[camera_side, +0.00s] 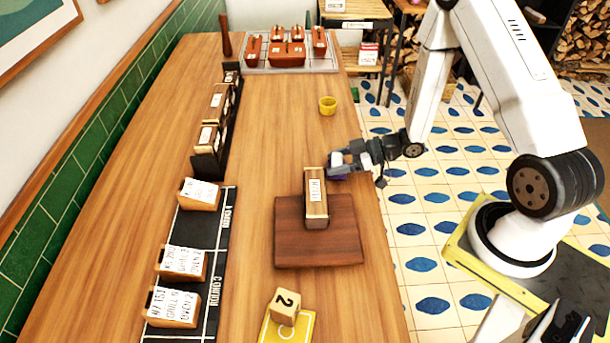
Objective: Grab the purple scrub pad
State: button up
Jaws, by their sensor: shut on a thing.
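My gripper (336,164) is at the right edge of the wooden table, just right of an upright wooden block with a paper label. It is shut on the purple scrub pad (337,177), of which only a small purple part shows below the fingers. The rest of the pad is hidden by the gripper. I cannot tell whether the pad touches the table.
The labelled block (316,198) stands on a dark wooden board (318,250). A yellow cup (327,105) stands farther back. A black mat (205,240) with labelled blocks lies left. A numbered block (285,306) sits on a yellow card in front. Middle table is clear.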

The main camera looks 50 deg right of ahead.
aim_at(337, 158)
jog(key=shift+r, duration=0.1)
jog(key=shift+r, duration=4.9)
